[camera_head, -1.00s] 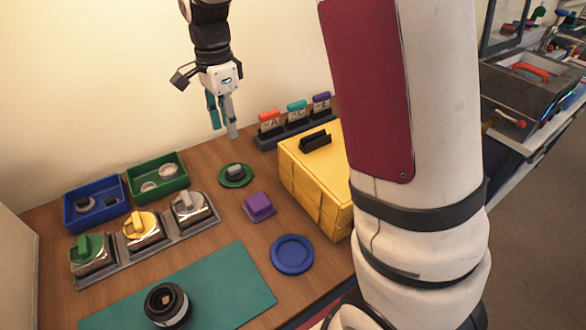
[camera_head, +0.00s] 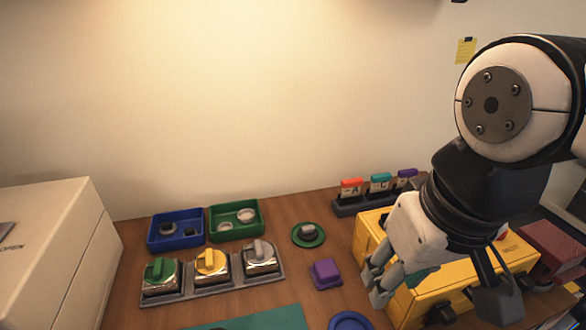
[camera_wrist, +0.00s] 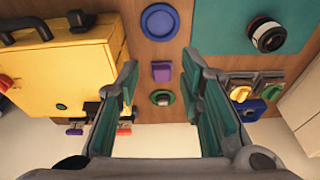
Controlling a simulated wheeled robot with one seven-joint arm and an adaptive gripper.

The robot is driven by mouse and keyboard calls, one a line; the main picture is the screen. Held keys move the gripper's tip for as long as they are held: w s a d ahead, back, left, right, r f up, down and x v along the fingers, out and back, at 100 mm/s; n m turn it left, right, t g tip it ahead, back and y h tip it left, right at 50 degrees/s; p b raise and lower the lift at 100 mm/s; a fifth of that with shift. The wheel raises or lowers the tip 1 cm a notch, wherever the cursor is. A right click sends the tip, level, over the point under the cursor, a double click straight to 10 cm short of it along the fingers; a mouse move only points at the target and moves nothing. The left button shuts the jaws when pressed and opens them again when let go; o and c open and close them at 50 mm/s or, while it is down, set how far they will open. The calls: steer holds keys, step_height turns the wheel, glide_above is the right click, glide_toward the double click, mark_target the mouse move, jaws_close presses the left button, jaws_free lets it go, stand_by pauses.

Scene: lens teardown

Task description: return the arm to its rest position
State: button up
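My gripper (camera_head: 378,276) is at the right of the head view, in front of the yellow case (camera_head: 462,272), with my arm folded above it. In the wrist view my gripper (camera_wrist: 165,88) has its two teal-padded fingers wide apart with nothing between them. Through the gap I see the purple block (camera_wrist: 161,72) and the green round dish (camera_wrist: 162,98) with a dark knob-like piece on it, both on the table beyond the fingers. The lens (camera_wrist: 267,36) lies on the teal mat (camera_wrist: 215,28) in the wrist view.
A blue bin (camera_head: 160,243) and a green bin (camera_head: 225,235) hold small round parts. In front stands a tray (camera_head: 205,292) with three knobbed units. A rack (camera_head: 347,208) with coloured labelled tabs is behind the yellow case. A blue round dish (camera_head: 350,321) lies at the front.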

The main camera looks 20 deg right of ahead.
steer(key=shift+s+f, duration=0.15)
steer(key=shift+s, duration=0.15)
step_height(320, 180, up, 7)
steer(key=t+p, duration=0.1)
steer(key=p, duration=0.4)
